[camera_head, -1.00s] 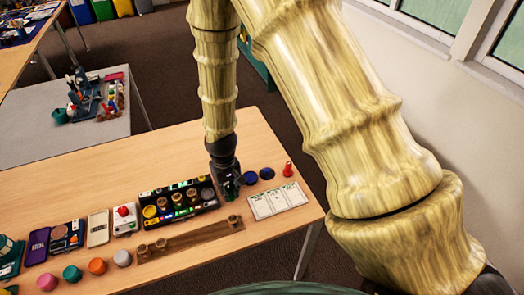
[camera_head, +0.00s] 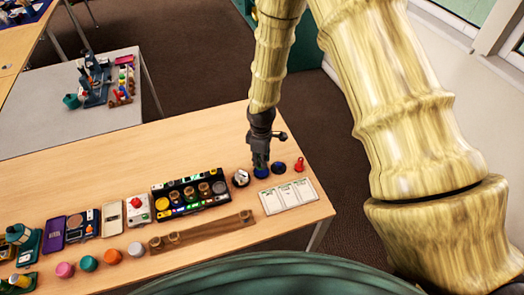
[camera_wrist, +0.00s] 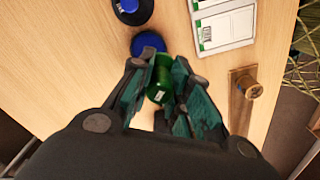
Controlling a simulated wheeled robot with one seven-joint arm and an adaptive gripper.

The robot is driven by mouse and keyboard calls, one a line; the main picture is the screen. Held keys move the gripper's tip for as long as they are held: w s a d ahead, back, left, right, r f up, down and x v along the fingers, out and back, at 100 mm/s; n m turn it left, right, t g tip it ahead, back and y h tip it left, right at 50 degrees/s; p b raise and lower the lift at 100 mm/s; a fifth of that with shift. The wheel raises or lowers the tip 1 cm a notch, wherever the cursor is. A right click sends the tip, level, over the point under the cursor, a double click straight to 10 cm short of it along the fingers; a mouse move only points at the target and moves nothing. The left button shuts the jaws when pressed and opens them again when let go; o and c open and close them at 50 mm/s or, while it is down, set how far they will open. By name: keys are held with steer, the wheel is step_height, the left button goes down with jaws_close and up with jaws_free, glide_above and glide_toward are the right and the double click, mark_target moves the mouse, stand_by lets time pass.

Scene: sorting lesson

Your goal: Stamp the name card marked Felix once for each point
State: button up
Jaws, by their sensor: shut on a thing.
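Three name cards lie side by side on a white strip (camera_head: 287,196) at the right of the table; their print is too small to read. One card also shows in the wrist view (camera_wrist: 224,24). My gripper (camera_head: 260,163) is shut on a green stamp (camera_wrist: 160,78). The stamp is beside or over a blue ink pad (camera_wrist: 148,43), which also shows in the head view (camera_head: 261,172); I cannot tell whether they touch. A second round pad (camera_head: 279,168), dark with blue, lies to its right.
A red peg-shaped piece (camera_head: 299,164) stands behind the cards. A round black-and-white item (camera_head: 241,178) is left of my gripper. A black rack (camera_head: 190,193) and a wooden rail (camera_head: 205,232) with wooden pieces lie further left. Table in front of the cards is clear.

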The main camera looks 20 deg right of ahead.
steer(key=n, duration=0.1)
steer(key=w+n, duration=0.1)
steer(key=n, duration=0.1)
steer(key=n+p, duration=0.1)
steer(key=shift+w+d+f+n, duration=0.15)
steer(key=shift+w+d+n, duration=0.15)
steer(key=shift+w+d, duration=0.1)
steer(key=shift+f+b, duration=0.5)
steer(key=shift+f, duration=0.5)
steer(key=shift+f, duration=0.1)
steer(key=shift+f+b, duration=0.75)
steer(key=shift+f, duration=0.65)
steer(key=shift+f, duration=0.55)
stand_by(0.7)
steer(key=shift+r, duration=0.1)
steer(key=shift+r+p, duration=1.95)
steer(key=shift+r, duration=1.5)
